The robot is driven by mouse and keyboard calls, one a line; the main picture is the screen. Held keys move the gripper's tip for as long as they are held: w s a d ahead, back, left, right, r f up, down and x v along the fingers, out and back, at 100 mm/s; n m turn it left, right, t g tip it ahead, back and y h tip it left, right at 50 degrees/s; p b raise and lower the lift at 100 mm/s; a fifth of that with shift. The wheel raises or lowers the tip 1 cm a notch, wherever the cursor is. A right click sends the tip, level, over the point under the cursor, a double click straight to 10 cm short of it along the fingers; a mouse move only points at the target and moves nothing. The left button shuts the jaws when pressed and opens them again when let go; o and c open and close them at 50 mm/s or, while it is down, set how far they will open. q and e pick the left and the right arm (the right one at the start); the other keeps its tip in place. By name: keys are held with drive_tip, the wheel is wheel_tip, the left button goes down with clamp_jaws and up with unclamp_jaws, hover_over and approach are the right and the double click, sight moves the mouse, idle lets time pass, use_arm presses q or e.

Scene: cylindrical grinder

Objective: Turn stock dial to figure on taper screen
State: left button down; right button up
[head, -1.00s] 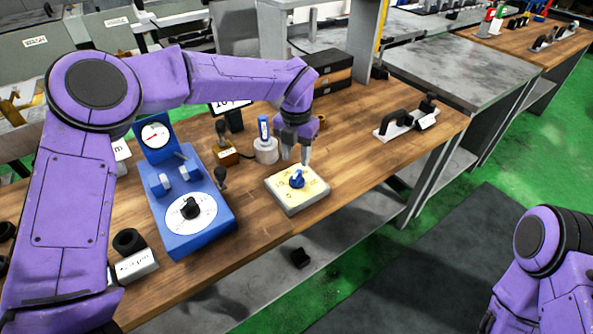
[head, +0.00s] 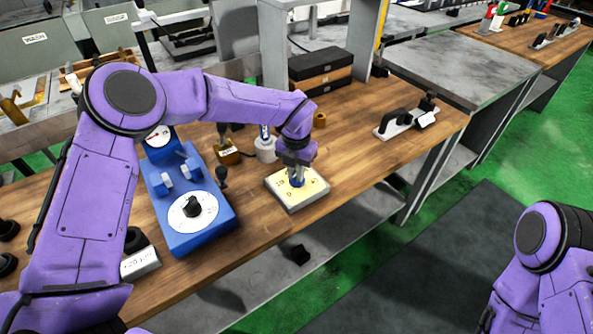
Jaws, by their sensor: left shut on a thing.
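A cream block with a dial face (head: 309,194) sits near the table's front edge, with figures around a small blue knob (head: 296,181). My left gripper (head: 297,174) points down over the block and is shut on the blue knob, covering most of it. A blue gauge device (head: 178,228) to the left has a black knob on a white scale (head: 192,212) and a round gauge (head: 157,136), partly covered by my left arm. The taper screen is hidden behind my left arm. My right gripper is out of view; only its arm shows at lower right.
A grey cylinder holding a blue item (head: 266,150) and a small wooden block (head: 228,154) stand just behind the cream block. Dark boxes (head: 320,70) are stacked at the back. A handled fixture (head: 397,124) sits at right.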

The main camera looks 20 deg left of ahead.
use_arm(q)
drive_tip(key=m+p, duration=0.2)
drive_tip(key=m, duration=0.3)
drive_tip(key=shift+a+r+m+p, duration=0.1)
drive_tip(key=shift+a+m+p, duration=0.05)
drive_tip(key=shift+m+p, duration=0.2)
drive_tip(key=m+p, duration=0.1)
drive_tip(key=m, duration=0.2)
drive_tip(key=shift+w, duration=0.1)
drive_tip(key=shift+m+p, duration=0.5)
drive_tip(key=shift+m, duration=1.05)
drive_tip(key=c, duration=1.1)
unclamp_jaws()
